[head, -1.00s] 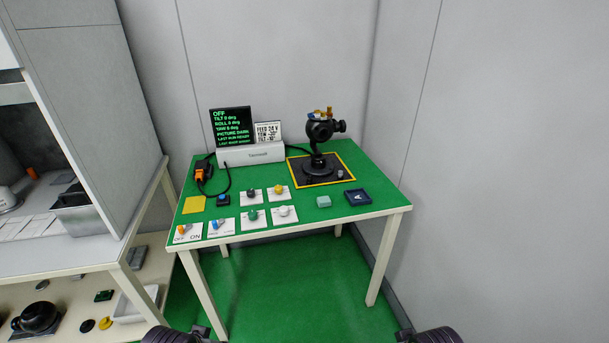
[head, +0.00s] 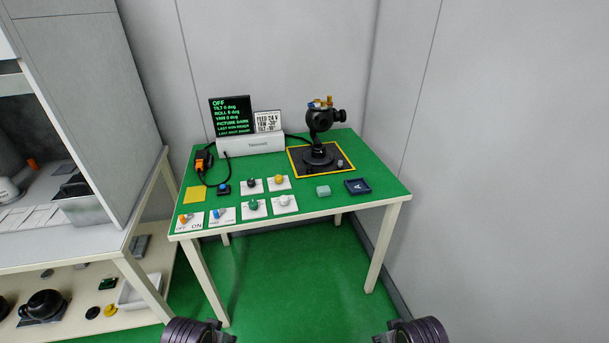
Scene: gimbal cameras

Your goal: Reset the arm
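My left arm (head: 198,331) shows only in part at the bottom edge, left of centre, in front of the table. My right arm (head: 413,331) shows only in part at the bottom edge, right of centre. The fingertips of both grippers are out of clear sight, so I cannot tell whether they are open or shut. Both are well apart from the table. On the green-topped table (head: 300,208) a black gimbal camera (head: 322,122) stands upright on a black, yellow-edged pad (head: 299,169).
A black screen (head: 231,116) with green text reading OFF stands behind a white box (head: 250,144). Several knobs and switches sit at the table's front left. A shelf bench (head: 110,240) stands left. The green floor is clear.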

